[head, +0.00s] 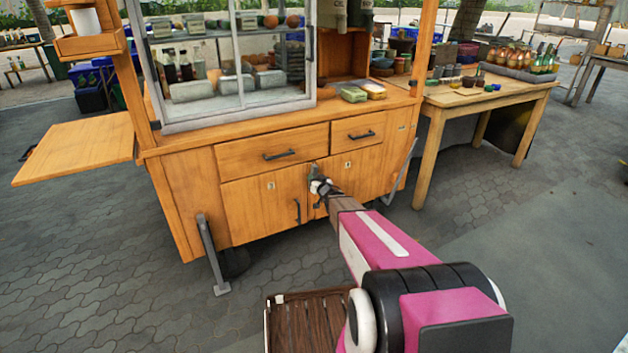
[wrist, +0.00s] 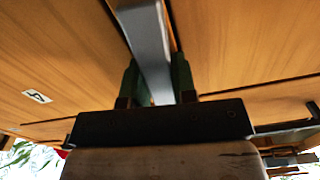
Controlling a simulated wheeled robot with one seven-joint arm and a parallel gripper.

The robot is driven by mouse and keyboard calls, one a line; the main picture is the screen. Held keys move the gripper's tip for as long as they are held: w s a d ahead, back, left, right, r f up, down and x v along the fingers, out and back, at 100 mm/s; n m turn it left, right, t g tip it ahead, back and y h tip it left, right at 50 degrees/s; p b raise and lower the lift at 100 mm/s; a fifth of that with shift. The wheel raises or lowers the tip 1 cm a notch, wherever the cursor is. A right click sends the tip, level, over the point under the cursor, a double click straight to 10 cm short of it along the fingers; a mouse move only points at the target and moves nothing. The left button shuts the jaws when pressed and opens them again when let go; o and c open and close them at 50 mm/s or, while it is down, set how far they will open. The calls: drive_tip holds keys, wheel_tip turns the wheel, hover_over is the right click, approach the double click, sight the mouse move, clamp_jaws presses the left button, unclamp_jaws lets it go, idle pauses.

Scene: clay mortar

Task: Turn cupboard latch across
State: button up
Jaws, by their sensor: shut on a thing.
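The cupboard latch (wrist: 150,45) is a grey metal bar on the wooden cupboard front. In the wrist view it runs from the top edge down between the two green fingers of my gripper (wrist: 157,82), which are shut on it. In the head view my gripper (head: 317,186) is at the top of the gap between the two cupboard doors (head: 255,207), below the drawers. There the gripper hides most of the latch, so its exact angle on the doors cannot be told.
Above are two drawers with dark handles (head: 279,154). A dark door handle (head: 297,211) hangs left of my gripper. Grey prop legs (head: 212,255) stand at the cart's sides. A wooden table (head: 480,95) with pots is at right. A slatted wooden stool (head: 308,320) is in front.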

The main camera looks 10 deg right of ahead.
drive_tip(key=m, duration=1.2)
drive_tip(key=shift+f+m, duration=0.1)
drive_tip(key=shift+m, duration=2)
drive_tip(key=shift+d, duration=0.1)
drive_tip(key=o, duration=0.9)
drive_tip(key=shift+s, duration=0.1)
